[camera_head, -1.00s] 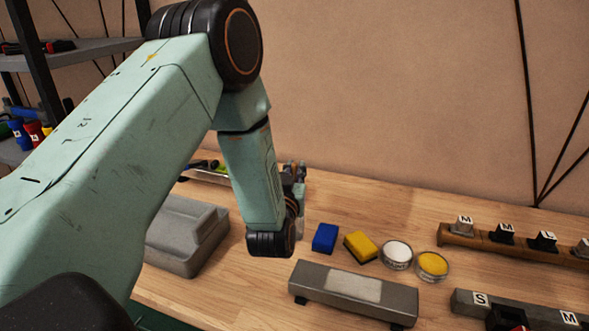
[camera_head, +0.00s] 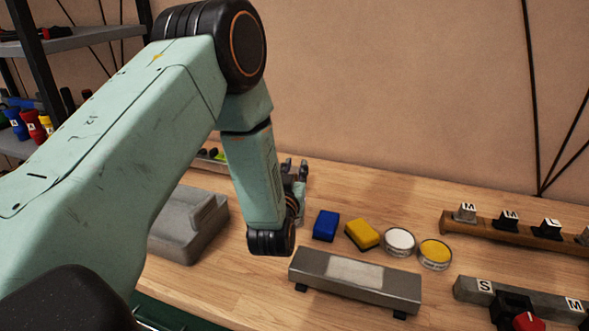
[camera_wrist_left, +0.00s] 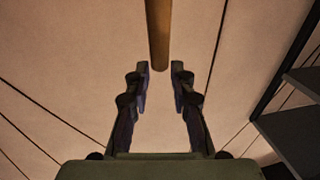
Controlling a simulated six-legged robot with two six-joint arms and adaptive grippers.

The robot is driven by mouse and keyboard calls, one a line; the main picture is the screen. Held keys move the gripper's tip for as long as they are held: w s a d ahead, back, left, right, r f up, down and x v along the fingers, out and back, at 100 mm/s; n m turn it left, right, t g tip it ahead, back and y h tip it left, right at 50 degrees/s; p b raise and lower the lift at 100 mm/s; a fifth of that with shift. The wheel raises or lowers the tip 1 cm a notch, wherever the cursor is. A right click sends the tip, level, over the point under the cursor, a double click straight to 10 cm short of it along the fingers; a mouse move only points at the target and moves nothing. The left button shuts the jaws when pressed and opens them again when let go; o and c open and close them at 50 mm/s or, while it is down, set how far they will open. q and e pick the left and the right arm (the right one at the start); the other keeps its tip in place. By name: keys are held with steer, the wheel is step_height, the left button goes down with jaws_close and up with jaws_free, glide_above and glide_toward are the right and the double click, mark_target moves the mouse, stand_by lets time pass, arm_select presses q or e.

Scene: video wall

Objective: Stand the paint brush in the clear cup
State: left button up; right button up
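The left gripper (camera_head: 296,164) is at the back of the bench, partly behind my left arm. In the left wrist view my gripper (camera_wrist_left: 160,69) has its two fingers apart. The brown wooden brush handle (camera_wrist_left: 159,35) comes in from the top edge there and ends at the gap between the fingertips. Narrow gaps show beside it, and the fingers do not look closed on it. The brush's bristle end is out of that view. My right gripper is out of view.
A grey case (camera_head: 188,226) stands left. Lettered racks (camera_head: 520,230) stand right. Shelves (camera_head: 40,45) rise at left.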

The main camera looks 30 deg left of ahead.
arm_select(q)
steer(key=shift+o, duration=1.3)
steer(key=shift+s, duration=0.15)
steer(key=v, duration=0.7)
steer(key=shift+s+d, duration=0.2)
steer(key=shift+s, duration=0.15)
steer(key=shift+s, duration=0.1)
